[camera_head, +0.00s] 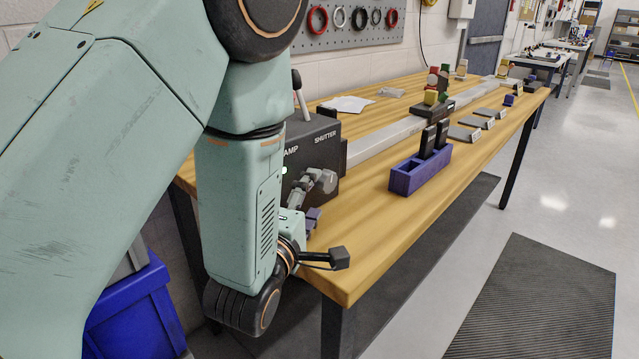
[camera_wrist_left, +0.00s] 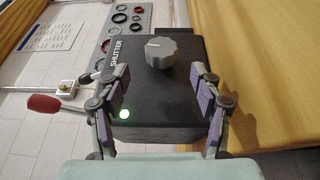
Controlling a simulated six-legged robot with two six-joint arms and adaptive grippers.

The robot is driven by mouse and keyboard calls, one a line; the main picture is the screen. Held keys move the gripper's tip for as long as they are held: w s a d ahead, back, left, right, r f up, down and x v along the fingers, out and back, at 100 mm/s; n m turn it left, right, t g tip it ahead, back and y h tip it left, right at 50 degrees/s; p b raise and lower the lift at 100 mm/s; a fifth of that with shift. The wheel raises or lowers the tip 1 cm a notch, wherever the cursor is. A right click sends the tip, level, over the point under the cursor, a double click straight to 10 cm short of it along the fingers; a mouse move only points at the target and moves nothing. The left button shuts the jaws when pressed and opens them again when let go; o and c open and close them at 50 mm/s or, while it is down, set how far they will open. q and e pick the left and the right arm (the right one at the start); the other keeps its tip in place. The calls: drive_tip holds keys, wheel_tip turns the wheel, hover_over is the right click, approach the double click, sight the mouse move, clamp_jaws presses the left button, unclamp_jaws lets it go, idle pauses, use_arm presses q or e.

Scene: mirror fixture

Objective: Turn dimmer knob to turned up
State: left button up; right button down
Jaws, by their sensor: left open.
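The grey dimmer knob (camera_wrist_left: 160,51) with its ridged grip sits on the face of a black control box (camera_wrist_left: 155,95). The box also shows in the head view (camera_head: 318,134), partly hidden behind my left arm. My left gripper (camera_wrist_left: 160,72) is open, one purple-padded finger on each side of the knob, with gaps between. In the head view my left gripper (camera_head: 318,195) is in front of the box, partly covered by my wrist. My right gripper is not in view.
A lever (camera_head: 299,95) stands on the box; a red handle (camera_wrist_left: 45,104) shows at left in the wrist view. A blue holder (camera_head: 419,171) with black items is on the wooden table (camera_head: 400,225). Grey blocks and a rail lie behind. The table's front edge is close.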

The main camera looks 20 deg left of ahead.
sight(322, 187)
use_arm(q)
drive_tip(key=w, duration=0.4)
drive_tip(key=shift+w+d+f, duration=0.1)
drive_tip(key=shift+w+d, duration=0.1)
drive_tip(key=shift+d, duration=0.2)
drive_tip(key=shift+w+a, duration=0.2)
drive_tip(key=shift+w, duration=0.05)
drive_tip(key=shift+a, duration=0.2)
drive_tip(key=shift+d+r, duration=0.2)
drive_tip(key=shift+w+d, duration=0.1)
drive_tip(key=shift+w+f, duration=0.1)
drive_tip(key=shift+f, duration=0.05)
drive_tip(key=shift+c, duration=0.6)
drive_tip(key=shift+a, duration=0.25)
drive_tip(key=shift+c, duration=1.4)
drive_tip(key=shift+d, duration=0.1)
drive_tip(key=c, duration=0.8)
